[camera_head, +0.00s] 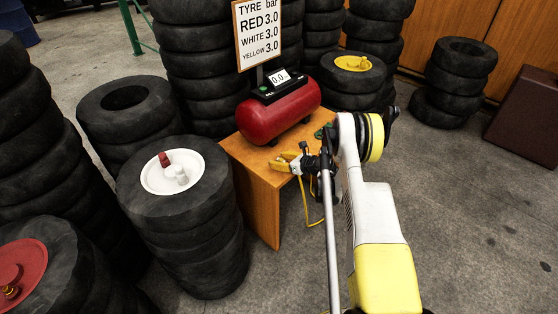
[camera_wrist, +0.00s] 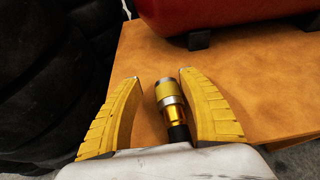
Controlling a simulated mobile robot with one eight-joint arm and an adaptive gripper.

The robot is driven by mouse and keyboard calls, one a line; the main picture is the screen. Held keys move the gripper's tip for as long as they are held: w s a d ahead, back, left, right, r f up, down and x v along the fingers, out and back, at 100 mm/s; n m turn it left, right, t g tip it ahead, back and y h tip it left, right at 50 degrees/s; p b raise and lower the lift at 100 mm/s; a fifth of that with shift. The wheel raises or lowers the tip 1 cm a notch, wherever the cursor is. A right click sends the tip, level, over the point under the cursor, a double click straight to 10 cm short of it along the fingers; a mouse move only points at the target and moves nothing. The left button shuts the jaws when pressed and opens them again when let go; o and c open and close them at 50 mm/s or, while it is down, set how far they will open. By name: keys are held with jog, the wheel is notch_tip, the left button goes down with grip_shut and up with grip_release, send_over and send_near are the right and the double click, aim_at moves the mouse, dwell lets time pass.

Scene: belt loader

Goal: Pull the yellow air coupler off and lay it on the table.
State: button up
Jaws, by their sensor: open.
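The yellow air coupler (camera_wrist: 170,98), gold with silver rings and a dark rear end, is on the orange-brown table (camera_wrist: 135,60) in the wrist view. It is attached to no tyre there. My gripper (camera_wrist: 159,76) is open, with its yellow fingers on either side of the coupler. The coupler is nearer the right finger; I cannot tell whether they touch. In the head view my gripper (camera_head: 284,162) is low over the table (camera_head: 262,190), and the coupler is hard to make out. A yellow hose (camera_head: 311,207) hangs beside the table.
A red air tank (camera_head: 280,110) with a gauge (camera_head: 281,78) stands on the table behind my gripper. A white wheel (camera_head: 160,184) carries a red piece and a white piece. A yellow wheel (camera_head: 353,63) is behind. Tyre stacks crowd the left and back; floor is free at right.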

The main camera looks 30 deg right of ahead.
jog(key=shift+s, duration=0.1)
jog(key=v, duration=1.2)
dwell(0.4)
